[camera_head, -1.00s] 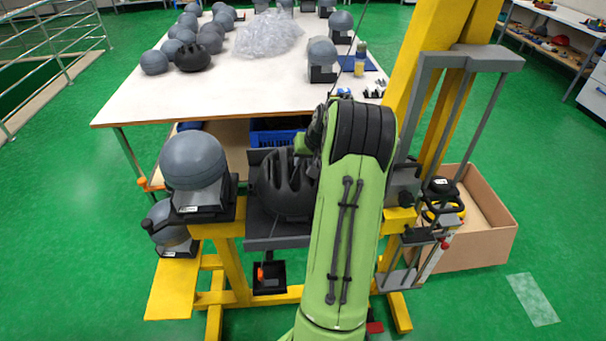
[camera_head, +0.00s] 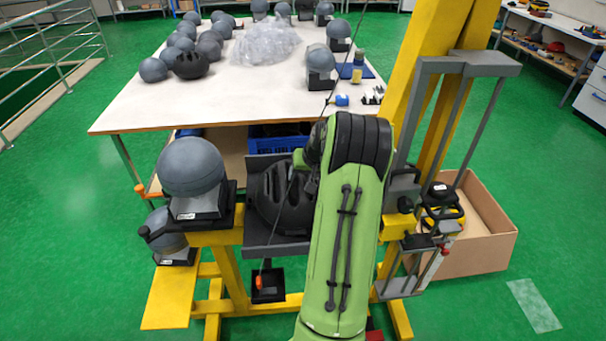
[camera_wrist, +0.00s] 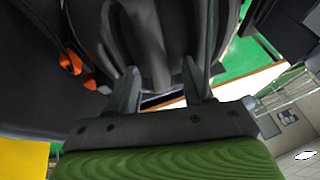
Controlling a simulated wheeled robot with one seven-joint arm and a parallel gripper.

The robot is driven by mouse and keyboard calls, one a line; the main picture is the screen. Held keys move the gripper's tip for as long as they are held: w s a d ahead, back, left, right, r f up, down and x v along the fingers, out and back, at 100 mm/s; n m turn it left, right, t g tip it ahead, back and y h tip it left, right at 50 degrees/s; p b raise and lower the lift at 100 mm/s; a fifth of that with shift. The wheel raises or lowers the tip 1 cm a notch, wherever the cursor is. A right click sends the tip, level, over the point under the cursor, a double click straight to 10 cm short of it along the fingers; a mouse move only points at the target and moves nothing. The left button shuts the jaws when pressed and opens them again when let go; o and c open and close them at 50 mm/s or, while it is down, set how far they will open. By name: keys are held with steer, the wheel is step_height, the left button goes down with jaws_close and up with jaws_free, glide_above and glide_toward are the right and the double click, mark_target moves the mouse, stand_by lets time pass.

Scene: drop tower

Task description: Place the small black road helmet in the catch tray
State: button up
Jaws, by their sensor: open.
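A black vented helmet (camera_head: 283,203) rests in the grey catch tray (camera_head: 268,250) on the yellow frame, against the tray's raised back plate. In the wrist view the helmet's dark ribs (camera_wrist: 146,40) fill the top middle, close to my fingertips. My gripper (camera_wrist: 160,82) is open, with its two grey fingers apart at the helmet's ribs. I cannot tell whether either finger touches it. In the head view my green arm hides the fingers and the helmet's right side. Another small black vented helmet (camera_head: 190,65) lies on the white table.
A grey headform (camera_head: 191,165) stands on a black mount left of the tray. A white table (camera_head: 230,105) behind holds several grey headforms and clear plastic wrap (camera_head: 238,45). The yellow drop tower (camera_head: 425,45) rises to the right, beside a cardboard box (camera_head: 487,245).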

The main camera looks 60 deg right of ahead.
steer(key=p+v, duration=0.2)
steer(key=v, duration=1)
steer(key=w+a+r+n, duration=0.1)
steer(key=a+r+n, duration=0.25)
steer(key=a, duration=0.95)
steer(key=w+a+r+n, duration=0.2)
steer(key=a+r, duration=0.2)
steer(key=a, duration=0.9)
steer(key=s+a+f+n+y, duration=0.1)
steer(key=s+a+n, duration=0.3)
steer(key=s+a, duration=0.9)
steer(key=shift+s+y, duration=0.4)
steer(key=shift+y, duration=0.1)
